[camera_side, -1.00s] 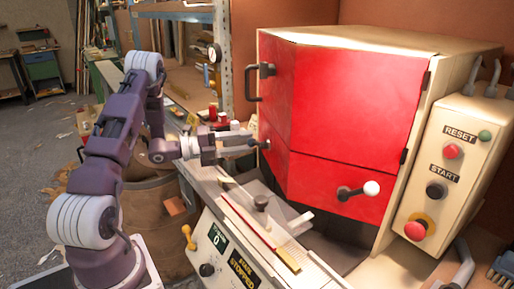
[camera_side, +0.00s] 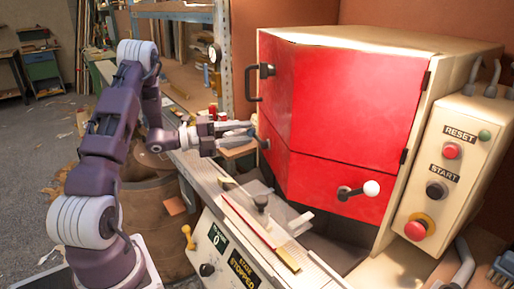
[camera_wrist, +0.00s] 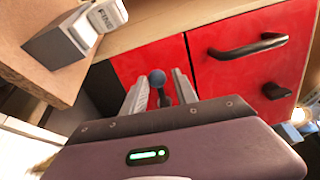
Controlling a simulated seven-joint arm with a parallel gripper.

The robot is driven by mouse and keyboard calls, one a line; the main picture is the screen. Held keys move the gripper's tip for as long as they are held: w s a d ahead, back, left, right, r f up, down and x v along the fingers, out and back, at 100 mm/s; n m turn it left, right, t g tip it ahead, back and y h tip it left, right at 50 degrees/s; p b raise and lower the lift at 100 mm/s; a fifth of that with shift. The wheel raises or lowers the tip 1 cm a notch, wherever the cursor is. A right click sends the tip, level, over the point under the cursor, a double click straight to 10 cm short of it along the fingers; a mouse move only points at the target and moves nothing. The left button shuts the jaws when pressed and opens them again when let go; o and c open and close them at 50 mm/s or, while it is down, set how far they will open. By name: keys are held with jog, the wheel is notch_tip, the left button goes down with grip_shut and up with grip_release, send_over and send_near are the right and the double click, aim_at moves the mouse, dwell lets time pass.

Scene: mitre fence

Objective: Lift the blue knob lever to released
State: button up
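The blue knob (camera_wrist: 157,78) of the lever shows in the wrist view, between my two fingers, with its dark stem (camera_wrist: 163,97) below it. There are gaps between the knob and the fingers. My gripper (camera_wrist: 160,90) is open. In the side view my gripper (camera_side: 254,133) points at the left edge of the red machine front, beside the lever's dark pivot (camera_side: 265,145). The knob itself cannot be made out in the side view, where the fingers are close to it.
The red door (camera_side: 345,95) has a black handle (camera_side: 258,80). A white-knobbed lever (camera_side: 371,188) is on the lower red panel. A mitre fence rail (camera_side: 262,232) lies below my gripper. In the wrist view, a grey block marked FINE (camera_wrist: 75,38) sits on wood at upper left.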

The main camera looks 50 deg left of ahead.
jog(key=shift+r, duration=0.5)
jog(key=shift+s+d+r, duration=0.15)
jog(key=shift+d+r, duration=0.2)
jog(key=shift+r, duration=0.45)
jog(key=shift+s+d+r, duration=0.2)
jog(key=shift+d+r, duration=0.35)
jog(key=shift+r, duration=0.35)
jog(key=shift+f, duration=0.25)
